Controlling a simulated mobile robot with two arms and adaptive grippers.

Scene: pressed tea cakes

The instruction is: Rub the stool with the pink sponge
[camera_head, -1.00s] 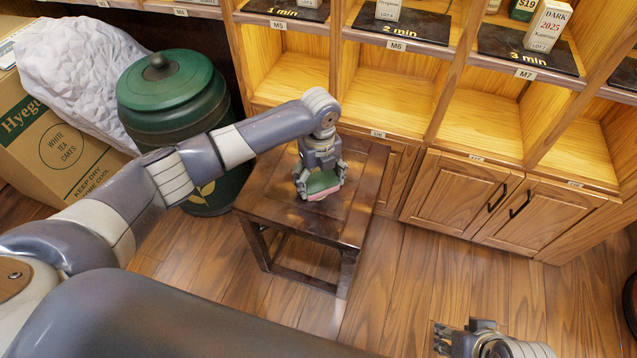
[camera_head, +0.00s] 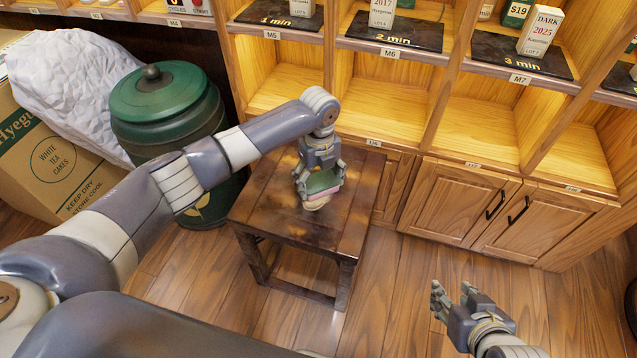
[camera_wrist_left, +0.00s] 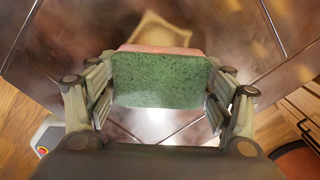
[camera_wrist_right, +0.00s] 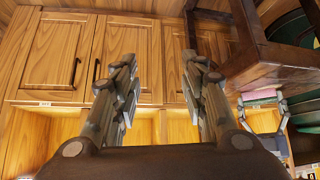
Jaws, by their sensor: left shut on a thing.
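The dark wooden stool (camera_head: 265,215) stands on the floor left of the cabinets. My left gripper (camera_head: 320,186) is over its top, shut on the sponge (camera_head: 323,181), which has a green layer and a pink layer. In the left wrist view, the green face of the sponge (camera_wrist_left: 160,82) is toward the camera, with a pink edge behind. A pale tan patch (camera_wrist_left: 158,32) shows on the stool top beyond it. Contact between sponge and stool is hard to tell. My right gripper (camera_head: 453,294) is open and empty above the floor, right of the stool.
A green lidded canister (camera_head: 165,100) stands close left of the stool, by a cardboard box (camera_head: 50,150) and a white crumpled wrap (camera_head: 70,85). Wooden cabinets (camera_head: 460,195) with shelves stand behind and to the right. The floor (camera_head: 400,310) in front is clear.

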